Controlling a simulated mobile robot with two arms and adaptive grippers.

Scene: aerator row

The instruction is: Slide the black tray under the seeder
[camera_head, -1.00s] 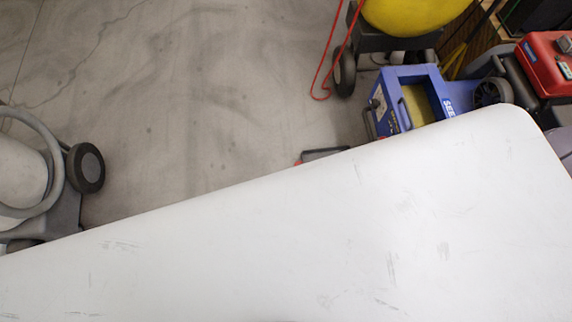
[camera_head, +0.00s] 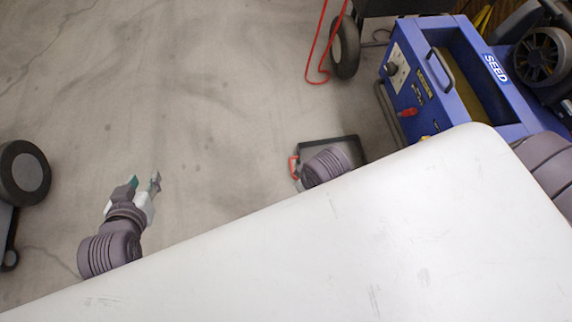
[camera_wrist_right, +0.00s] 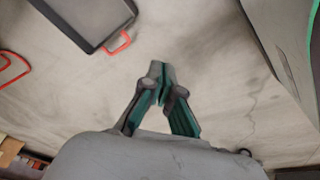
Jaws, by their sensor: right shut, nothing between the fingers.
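The black tray (camera_head: 350,139) lies on the floor in the head view, partly covered by my right arm, with a red handle (camera_head: 293,168) at its left side. In the right wrist view the tray (camera_wrist_right: 92,18) shows at the upper left, with the handle at its near corner. The blue seeder (camera_head: 440,85), marked SEED, stands to the right of the tray, apart from it. My right gripper (camera_wrist_right: 161,78) is shut and empty, apart from the tray in the picture. My left gripper (camera_head: 146,184) is open and empty over bare floor.
A red bent rod (camera_head: 318,72) and a black wheel (camera_head: 344,48) are left of the seeder. Another dark wheel (camera_head: 24,173) stands at the left edge. The floor (camera_head: 200,90) between is clear. My white body hides the bottom.

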